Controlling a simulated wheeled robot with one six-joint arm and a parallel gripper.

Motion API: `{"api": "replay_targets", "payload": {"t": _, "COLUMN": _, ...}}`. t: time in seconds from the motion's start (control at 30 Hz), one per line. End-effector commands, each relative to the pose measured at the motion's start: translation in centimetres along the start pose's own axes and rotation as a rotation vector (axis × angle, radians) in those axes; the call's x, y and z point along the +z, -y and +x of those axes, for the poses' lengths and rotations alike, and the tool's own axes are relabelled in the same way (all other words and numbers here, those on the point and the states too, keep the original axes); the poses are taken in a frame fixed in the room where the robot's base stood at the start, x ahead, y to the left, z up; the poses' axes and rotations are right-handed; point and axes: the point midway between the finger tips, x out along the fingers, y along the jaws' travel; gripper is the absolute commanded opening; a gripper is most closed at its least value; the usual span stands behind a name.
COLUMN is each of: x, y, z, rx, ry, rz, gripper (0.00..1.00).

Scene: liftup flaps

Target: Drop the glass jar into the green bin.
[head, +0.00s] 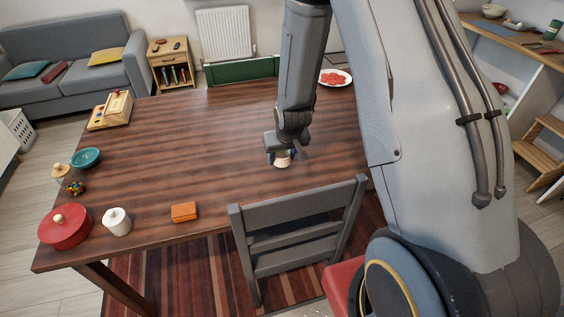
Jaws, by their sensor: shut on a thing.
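My gripper (284,148) is low over the middle of the table, near the grey chair. It is shut on a small pale thing (282,160), mostly hidden by the fingers; I cannot tell whether this is a glass jar or whether it touches the table. A jar-like item with a wooden lid (61,170) and colourful contents (75,187) stands at the table's left edge. A green panel (242,70) shows past the far table edge; I cannot tell whether it is a bin or a chair back.
The wooden table (190,130) is mostly bare in the middle. A red pot (65,227), white pot (117,223), orange box (184,212), teal bowl (86,157) and wooden box (112,109) stand at left. A plate (335,78) lies far right. A grey chair (298,220) is at the near edge.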

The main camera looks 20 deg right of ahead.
Motion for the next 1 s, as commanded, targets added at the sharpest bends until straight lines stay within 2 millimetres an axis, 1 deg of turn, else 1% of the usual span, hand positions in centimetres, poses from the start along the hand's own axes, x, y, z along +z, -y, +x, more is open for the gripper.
{"api": "replay_targets", "payload": {"t": 0.1, "x": 0.7, "y": 0.0, "z": 1.4, "rx": 0.000, "ry": 0.003, "rz": 0.000, "gripper": 0.21}}
{"api": "replay_targets", "payload": {"t": 0.2, "x": 0.9, "y": 0.0, "z": 2.2, "rx": 0.000, "ry": 0.001, "rz": 0.000, "gripper": 0.21}}
{"api": "replay_targets", "payload": {"t": 0.67, "x": 1.2, "y": 0.0, "z": 2.9, "rx": 0.000, "ry": 0.000, "rz": 0.000, "gripper": 0.21}}
{"api": "replay_targets", "payload": {"t": 0.7, "x": 1.2, "y": 0.0, "z": 2.8, "rx": 0.000, "ry": 0.001, "rz": 0.000, "gripper": 0.53}}
{"api": "replay_targets", "payload": {"t": 0.77, "x": 1.2, "y": 0.0, "z": 2.8, "rx": 0.000, "ry": 0.001, "rz": 0.000, "gripper": 0.63}}
{"api": "replay_targets", "payload": {"t": 0.8, "x": 1.2, "y": 0.0, "z": 2.8, "rx": 0.000, "ry": 0.000, "rz": 0.000, "gripper": 0.66}}
{"api": "replay_targets", "payload": {"t": 1.0, "x": 1.2, "y": 0.0, "z": 2.8, "rx": 0.000, "ry": 0.000, "rz": 0.000, "gripper": 0.66}}
